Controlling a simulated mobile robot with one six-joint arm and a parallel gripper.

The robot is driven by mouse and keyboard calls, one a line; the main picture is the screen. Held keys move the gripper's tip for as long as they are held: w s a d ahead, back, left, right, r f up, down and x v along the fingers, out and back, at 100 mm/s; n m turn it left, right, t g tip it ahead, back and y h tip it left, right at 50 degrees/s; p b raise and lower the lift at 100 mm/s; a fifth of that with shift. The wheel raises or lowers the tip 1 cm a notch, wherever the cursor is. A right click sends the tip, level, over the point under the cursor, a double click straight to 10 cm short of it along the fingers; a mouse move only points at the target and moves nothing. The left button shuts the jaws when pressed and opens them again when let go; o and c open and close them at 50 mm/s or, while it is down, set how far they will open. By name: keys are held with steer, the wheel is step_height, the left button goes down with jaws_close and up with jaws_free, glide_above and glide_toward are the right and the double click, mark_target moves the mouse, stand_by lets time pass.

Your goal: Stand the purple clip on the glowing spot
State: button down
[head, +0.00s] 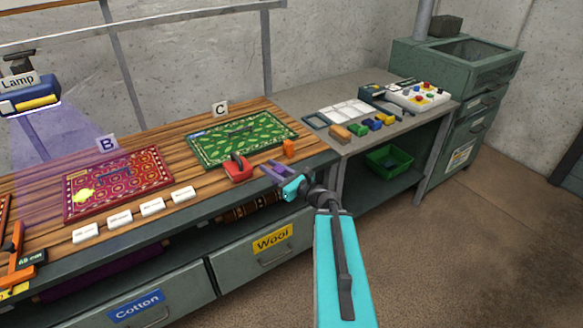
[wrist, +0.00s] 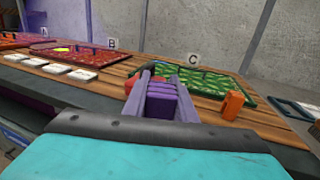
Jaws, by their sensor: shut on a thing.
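The purple clip (wrist: 162,100) sits between the two fingers of my gripper (wrist: 163,85), which is shut on it. In the head view my gripper (head: 276,172) is at the table's front edge, below the green rug C, and the fingers hide most of the clip. A bright yellow spot (head: 84,196) shows on the left part of the red rug B (head: 135,172), well to the left of my gripper. It also shows small in the wrist view (wrist: 62,49). I cannot tell whether the clip touches the table.
A red block with a dark handle (head: 238,170) and an orange block (head: 289,149) stand close to my gripper. Several white labels (head: 152,207) line the front edge. The green rug (head: 262,136) lies behind. A lamp (head: 30,98) overhangs at left. A grey bench (head: 405,116) adjoins at right.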

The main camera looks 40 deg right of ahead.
steer(key=a+n+g+y+b, duration=0.2)
steer(key=a+n+g+y, duration=0.5)
steer(key=a, duration=2.2)
steer(key=n+y, duration=0.1)
steer(key=y, duration=0.3)
steer(key=shift+s+a+r+n, duration=0.15)
steer(key=shift+r+n, duration=0.15)
steer(key=shift+a, duration=0.15)
